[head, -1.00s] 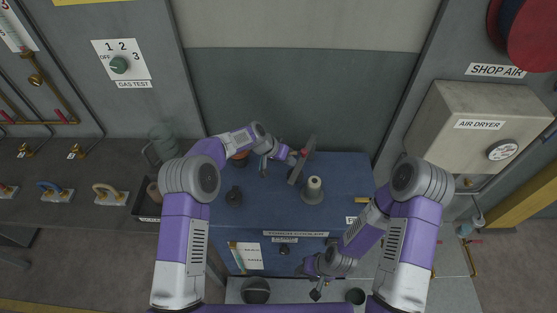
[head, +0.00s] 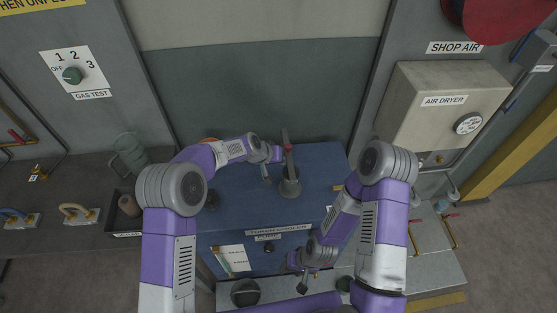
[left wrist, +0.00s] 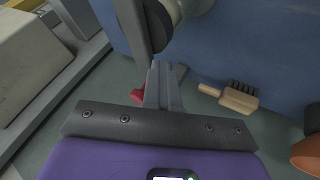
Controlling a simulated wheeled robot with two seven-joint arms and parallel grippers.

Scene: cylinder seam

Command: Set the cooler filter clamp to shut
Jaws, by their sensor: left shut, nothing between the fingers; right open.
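The blue torch cooler (head: 238,190) stands in the middle of the head view. A grey filter post (head: 290,188) rises from its top. The long grey clamp bar (head: 285,138), with a red part on it, lies across the post's top in this view; whether it is seated cannot be told. My left gripper (head: 277,154) is at the bar's left side. In the left wrist view its fingers (left wrist: 163,85) are shut and empty, close beside the grey bar (left wrist: 133,22) and a red part (left wrist: 138,95). My right gripper (head: 303,286) is open and empty near the cooler's front.
The air dryer (head: 440,105) is at the right wall, the gas test dial (head: 72,76) at the left. A dark bin (head: 123,212) stands left of the cooler. The cooler's right top is mostly clear.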

